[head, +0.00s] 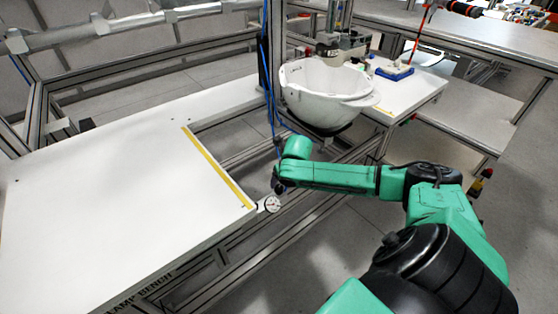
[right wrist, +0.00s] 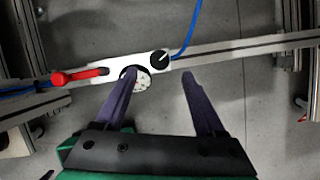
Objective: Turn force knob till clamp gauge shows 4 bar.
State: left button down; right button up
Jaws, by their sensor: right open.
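The clamp gauge (head: 270,203) is a small round white dial at the corner of the white bench by the yellow stripe. In the right wrist view the gauge (right wrist: 138,79) is partly hidden behind my left-hand finger, and its reading is too small to tell. The black force knob (right wrist: 159,57) with a pale mark sits on a white plate beside the gauge. My right gripper (right wrist: 158,74) is open and empty, its fingertips apart just short of the knob in the picture. I cannot tell the height gap. My left gripper is not in view.
A red lever (right wrist: 78,75) is at the left end of the white plate. A blue hose (right wrist: 188,28) rises near the knob. The white bench top (head: 100,190) is clear.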

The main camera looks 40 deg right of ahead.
aim_at(279, 188)
jog(key=b+x, duration=0.1)
jog(key=x, duration=0.5)
jog(key=shift+w+f, duration=0.1)
jog(key=shift+w, duration=0.05)
jog(key=shift+c, duration=0.4)
grip_shut()
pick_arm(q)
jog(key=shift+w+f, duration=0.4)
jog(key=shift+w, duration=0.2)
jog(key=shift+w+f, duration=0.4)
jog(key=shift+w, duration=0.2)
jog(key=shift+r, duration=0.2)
